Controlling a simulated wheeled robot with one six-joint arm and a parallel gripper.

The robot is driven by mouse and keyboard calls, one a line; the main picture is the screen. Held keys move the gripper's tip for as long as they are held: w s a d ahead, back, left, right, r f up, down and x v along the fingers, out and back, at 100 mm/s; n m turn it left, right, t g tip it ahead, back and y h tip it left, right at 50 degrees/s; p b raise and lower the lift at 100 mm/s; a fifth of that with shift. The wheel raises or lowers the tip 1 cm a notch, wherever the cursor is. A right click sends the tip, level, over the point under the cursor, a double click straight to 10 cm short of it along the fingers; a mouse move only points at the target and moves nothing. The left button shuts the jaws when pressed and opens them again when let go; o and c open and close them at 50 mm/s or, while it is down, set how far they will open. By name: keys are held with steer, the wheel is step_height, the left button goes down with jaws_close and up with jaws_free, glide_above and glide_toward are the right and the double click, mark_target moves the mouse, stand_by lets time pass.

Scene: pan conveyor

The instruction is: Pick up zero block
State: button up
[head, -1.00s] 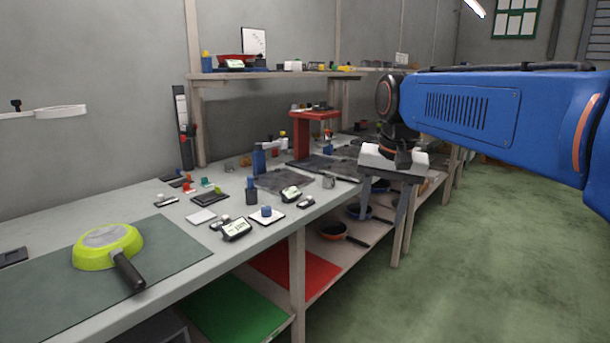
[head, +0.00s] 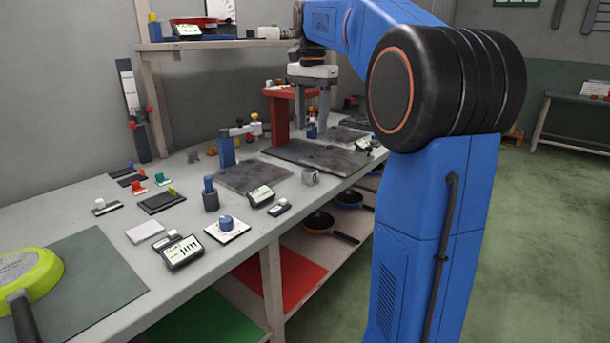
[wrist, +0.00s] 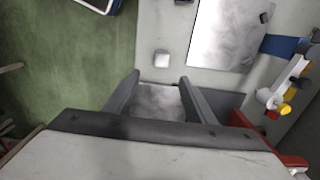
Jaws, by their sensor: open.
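A small grey block (head: 310,177), probably the zero block, sits on the bench near its front edge. No marking on it is readable. In the wrist view a small pale block (wrist: 161,60), likely the same one, lies on the bench just beyond the fingertips. My gripper (head: 310,120) is open with its fingers pointing down, above the bench farther along it than the block. Its two grey fingers also show in the wrist view (wrist: 160,88), apart, with only part of a dark slab visible between them and nothing held.
A red stand (head: 281,120) is close behind my gripper. Dark slabs (head: 325,158) lie below it. A blue clamp-like fixture (head: 227,152), a blue-topped cylinder (head: 210,195) and labelled displays (head: 182,252) stand nearby. A shelf (head: 215,43) runs behind. Pans sit under the bench.

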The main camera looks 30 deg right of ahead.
glide_toward(310, 170)
steer(key=f, duration=0.5)
steer(key=shift+s+d+f, duration=0.1)
steer(key=shift+s+f, duration=0.1)
steer(key=shift+w+f, duration=0.2)
steer(key=shift+f, duration=2.35)
steer(key=shift+c, duration=0.6)
jaws_close()
steer(key=shift+r, duration=0.15)
